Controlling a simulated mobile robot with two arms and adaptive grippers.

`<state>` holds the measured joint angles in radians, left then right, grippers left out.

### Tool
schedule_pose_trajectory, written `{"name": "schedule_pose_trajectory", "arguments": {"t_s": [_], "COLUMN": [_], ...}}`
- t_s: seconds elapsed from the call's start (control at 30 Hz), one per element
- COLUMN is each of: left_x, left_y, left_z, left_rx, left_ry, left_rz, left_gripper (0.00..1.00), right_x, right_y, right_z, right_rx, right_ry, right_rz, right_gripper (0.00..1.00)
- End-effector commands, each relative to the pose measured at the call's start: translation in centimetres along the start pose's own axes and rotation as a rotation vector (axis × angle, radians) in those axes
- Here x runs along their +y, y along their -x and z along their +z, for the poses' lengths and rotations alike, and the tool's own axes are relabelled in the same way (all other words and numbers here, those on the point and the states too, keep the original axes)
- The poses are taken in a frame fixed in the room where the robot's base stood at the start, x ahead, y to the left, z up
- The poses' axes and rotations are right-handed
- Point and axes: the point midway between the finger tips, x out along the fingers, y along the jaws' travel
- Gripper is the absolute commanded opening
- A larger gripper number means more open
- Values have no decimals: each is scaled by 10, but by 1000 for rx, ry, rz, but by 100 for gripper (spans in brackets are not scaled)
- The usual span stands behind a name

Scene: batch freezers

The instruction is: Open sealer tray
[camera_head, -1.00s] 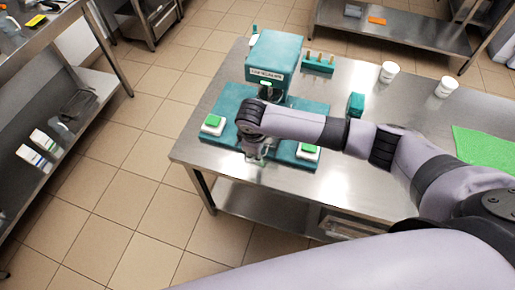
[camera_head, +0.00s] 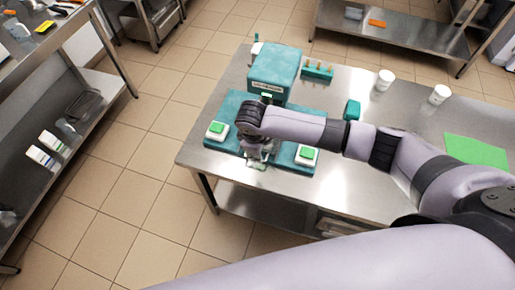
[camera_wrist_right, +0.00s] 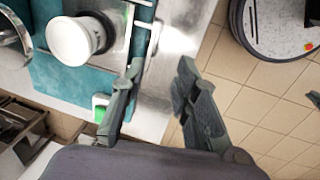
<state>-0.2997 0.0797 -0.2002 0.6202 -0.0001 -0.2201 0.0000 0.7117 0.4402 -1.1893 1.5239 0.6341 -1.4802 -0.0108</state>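The teal sealer (camera_head: 275,70) stands on the steel table, with a label on its upper housing. Its teal base (camera_head: 235,104) has a white button box with a green top at each front corner, left (camera_head: 216,129) and right (camera_head: 306,154). My right gripper (camera_head: 258,156) is at the front middle of the base, between these boxes, and my wrist hides the tray area. In the right wrist view, the gripper (camera_wrist_right: 160,66) is open. One finger overlaps the end of a narrow bar (camera_wrist_right: 143,30) at the teal front edge; contact is unclear. A white round piece (camera_wrist_right: 75,40) lies left of it. My left gripper is out of view.
On the table (camera_head: 225,165) are a teal rack (camera_head: 317,72) with small pegs, a small teal block (camera_head: 352,109), two white cups (camera_head: 385,79) (camera_head: 439,94) and a green sheet (camera_head: 475,150). A steel shelf unit (camera_head: 85,105) stands left. Tiled floor lies between.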

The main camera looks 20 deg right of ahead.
Motion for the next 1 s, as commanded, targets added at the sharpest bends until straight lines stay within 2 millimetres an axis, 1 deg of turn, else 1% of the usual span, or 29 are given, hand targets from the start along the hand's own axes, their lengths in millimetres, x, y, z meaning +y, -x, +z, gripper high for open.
{"name": "schedule_pose_trajectory", "arguments": {"t_s": [0.03, 0.17, 0.27, 1.0], "left_x": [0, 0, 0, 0], "left_y": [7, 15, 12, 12], "left_z": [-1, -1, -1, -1], "left_rx": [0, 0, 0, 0], "left_ry": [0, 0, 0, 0], "left_rz": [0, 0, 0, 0], "left_gripper": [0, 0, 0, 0], "right_x": [0, 0, 0, 0], "right_y": [7, 16, 20, 72], "right_z": [0, 0, -1, 0], "right_rx": [1, 1, 2, 2], "right_ry": [0, 0, -1, 0], "right_rz": [0, 0, 0, 1], "right_gripper": [28, 28, 28, 28]}}
